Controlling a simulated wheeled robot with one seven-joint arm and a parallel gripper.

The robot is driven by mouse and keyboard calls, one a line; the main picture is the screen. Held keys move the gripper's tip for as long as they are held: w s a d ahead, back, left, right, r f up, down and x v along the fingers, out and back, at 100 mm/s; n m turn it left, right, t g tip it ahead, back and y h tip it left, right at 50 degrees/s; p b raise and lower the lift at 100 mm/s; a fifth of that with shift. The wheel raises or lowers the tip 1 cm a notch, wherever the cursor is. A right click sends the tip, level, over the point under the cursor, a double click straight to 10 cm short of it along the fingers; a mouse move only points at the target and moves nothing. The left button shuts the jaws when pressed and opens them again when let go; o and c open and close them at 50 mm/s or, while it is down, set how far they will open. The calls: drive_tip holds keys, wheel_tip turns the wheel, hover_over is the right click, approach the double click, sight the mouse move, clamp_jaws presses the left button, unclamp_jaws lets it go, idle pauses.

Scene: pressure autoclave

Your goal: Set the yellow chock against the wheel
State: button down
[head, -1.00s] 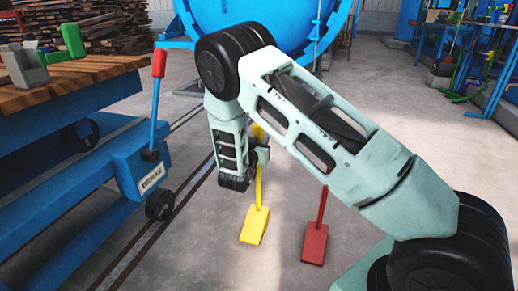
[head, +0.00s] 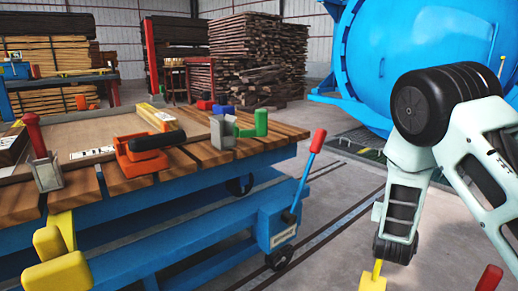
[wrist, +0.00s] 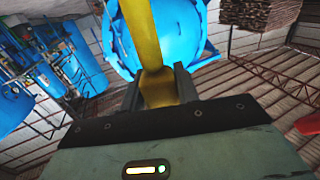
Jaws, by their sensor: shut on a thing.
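The yellow chock (head: 372,282) shows only in part at the bottom of the head view, cut off by the frame edge. In the wrist view its yellow handle (wrist: 143,32) runs between the jaws. My gripper (wrist: 156,85) is shut on that handle. In the head view my arm's lower end hangs beside the chock, and the jaws are hidden. The small dark wheel (head: 280,257) sits under the near end of the blue cart (head: 230,217), left of the chock with bare floor between them.
A wooden top (head: 190,158) on the cart carries an orange tool (head: 140,160) and clamps. A red-handled lever (head: 318,140) rises at its end. A red object (head: 490,278) lies right of my arm. The blue vessel (head: 410,50) stands behind; floor rails run beside the cart.

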drive_tip(key=s+a+r+n+t+y+p, duration=0.4)
drive_tip(key=s+a+y+p, duration=0.55)
drive_tip(key=p, duration=1.05)
drive_tip(key=s+d+r+n+p, duration=0.1)
drive_tip(key=s+r+p, duration=0.4)
drive_tip(key=r+p, duration=0.5)
drive_tip(key=s+d+r+n+g+p, duration=0.1)
drive_tip(key=s+r+p, duration=0.3)
drive_tip(key=r+p, duration=0.7)
drive_tip(key=shift+s+p, duration=0.35)
drive_tip(key=shift+p, duration=0.5)
drive_tip(key=shift+a+f, duration=0.15)
drive_tip(key=shift+a, duration=0.05)
drive_tip(key=shift+d, duration=0.15)
